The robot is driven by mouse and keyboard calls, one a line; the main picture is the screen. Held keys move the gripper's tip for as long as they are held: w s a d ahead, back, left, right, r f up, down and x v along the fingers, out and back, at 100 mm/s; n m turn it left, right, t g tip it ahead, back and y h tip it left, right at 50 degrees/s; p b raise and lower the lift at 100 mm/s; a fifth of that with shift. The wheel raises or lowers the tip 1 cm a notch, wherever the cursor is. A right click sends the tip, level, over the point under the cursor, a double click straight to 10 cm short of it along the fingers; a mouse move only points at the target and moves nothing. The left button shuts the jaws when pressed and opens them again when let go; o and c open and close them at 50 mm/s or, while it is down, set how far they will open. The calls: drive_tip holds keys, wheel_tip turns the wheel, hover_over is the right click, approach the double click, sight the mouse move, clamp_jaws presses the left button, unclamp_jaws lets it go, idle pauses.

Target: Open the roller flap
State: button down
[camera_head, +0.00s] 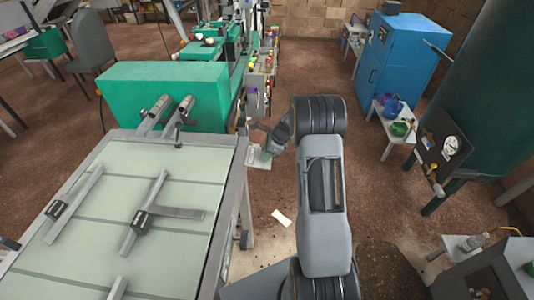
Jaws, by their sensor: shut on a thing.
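My arm reaches up from the bottom middle and bends left at its top. My gripper (258,128) is small and partly hidden by my wrist, beside the machine's right edge near the green housing. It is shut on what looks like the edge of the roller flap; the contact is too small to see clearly. A small pale plate (258,160), likely part of the flap, juts out just below the gripper at the table's right side. I cannot tell how far the flap is open.
A long pale-topped machine table (150,200) with metal guide bars fills the left. A green housing (165,92) stands behind it. A blue cabinet (397,60), a white stool (395,125) and a dark green tank (490,80) stand right. A paper scrap (281,218) lies on the floor.

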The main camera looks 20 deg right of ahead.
drive_tip(key=shift+w+a+r, duration=0.1)
drive_tip(key=shift+w+r, duration=0.05)
drive_tip(key=shift+r, duration=0.05)
drive_tip(key=c, duration=1.3)
unclamp_jaws()
drive_tip(key=shift+c, duration=0.2)
drive_tip(key=o, duration=0.3)
drive_tip(key=shift+a+f, duration=0.1)
drive_tip(key=shift+a, duration=0.05)
drive_tip(key=shift+o, duration=0.8)
drive_tip(key=shift+d, duration=0.2)
drive_tip(key=b+v, duration=0.2)
drive_tip(key=v, duration=1.1)
drive_tip(key=shift+r, duration=0.35)
drive_tip(key=shift+s, duration=0.25)
